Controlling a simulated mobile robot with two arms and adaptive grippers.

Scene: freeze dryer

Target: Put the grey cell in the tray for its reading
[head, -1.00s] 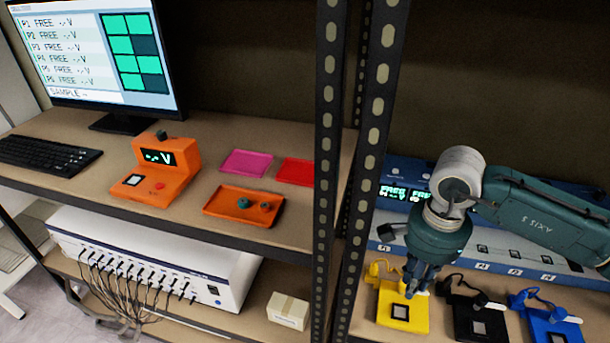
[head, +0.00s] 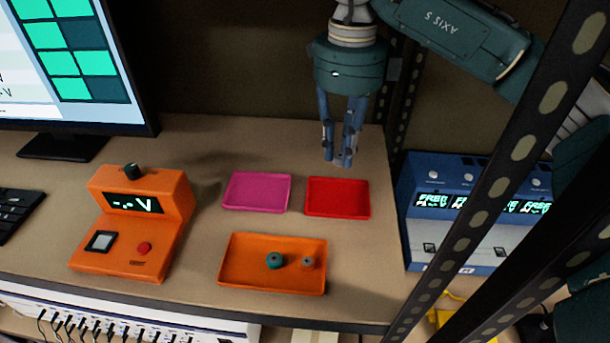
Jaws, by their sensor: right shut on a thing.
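My right gripper (head: 342,160) points down above the back of the shelf, over the red tray (head: 337,211). Its fingers are nearly together on a small thing, which looks like the grey cell, though the fingers mostly hide it. A pink tray (head: 256,208) lies left of the red one; both are empty. A larger orange tray (head: 235,279) lies in front and holds a teal round piece (head: 275,261) and a smaller brownish-grey piece (head: 308,262). The orange reader (head: 140,215) stands to the left, its display showing dashes and a V. My left gripper is not in view.
A monitor (head: 75,140) and keyboard (head: 18,214) stand at the left. A dark slotted shelf post (head: 500,165) crosses the right side, with a blue multi-display unit (head: 430,190) behind it. The shelf between reader and trays is clear.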

